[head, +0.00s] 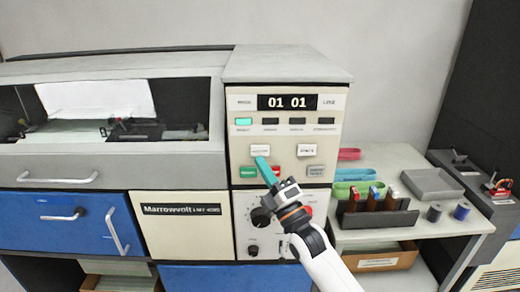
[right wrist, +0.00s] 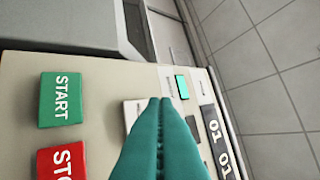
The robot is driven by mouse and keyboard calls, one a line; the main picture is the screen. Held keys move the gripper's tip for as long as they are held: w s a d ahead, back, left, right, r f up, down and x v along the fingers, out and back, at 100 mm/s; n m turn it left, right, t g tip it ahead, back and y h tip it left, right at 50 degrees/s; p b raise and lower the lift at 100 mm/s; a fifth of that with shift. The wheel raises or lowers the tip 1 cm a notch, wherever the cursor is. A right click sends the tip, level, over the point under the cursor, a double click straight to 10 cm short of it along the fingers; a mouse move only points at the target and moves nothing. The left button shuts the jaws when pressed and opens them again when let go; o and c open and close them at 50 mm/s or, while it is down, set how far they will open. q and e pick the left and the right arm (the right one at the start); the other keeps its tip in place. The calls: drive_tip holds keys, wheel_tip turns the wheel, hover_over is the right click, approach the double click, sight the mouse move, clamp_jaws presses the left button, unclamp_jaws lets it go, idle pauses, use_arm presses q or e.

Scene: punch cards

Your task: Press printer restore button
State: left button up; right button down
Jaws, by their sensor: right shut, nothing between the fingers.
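The printer's control panel (head: 235,133) faces me, with a small display reading 01 01. A white button (head: 260,150) is at its upper left; its label is too small to read surely. My right gripper (head: 262,161) is shut and empty, its teal fingertips just below and in front of this button. In the right wrist view the closed fingers (right wrist: 160,103) partly cover the white button (right wrist: 133,107); I cannot tell whether they touch it. A second white button (head: 307,150) and a grey button (head: 316,171) are to the right. My left gripper is out of view.
A green START button (head: 248,172) and a red STOP button (right wrist: 62,158) are close below the white button. Dark knobs (head: 260,217) are on the lower panel. At right, a side table (head: 460,223) holds a dark rack (head: 398,220) and a grey tray (head: 432,183).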

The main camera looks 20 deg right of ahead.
drive_tip(key=shift+s+a+p, duration=0.25)
drive_tip(key=shift+s, duration=0.6)
drive_tip(key=shift+s+a+p, duration=0.2)
drive_tip(key=shift+s+p, duration=0.05)
drive_tip(key=shift+s, duration=0.55)
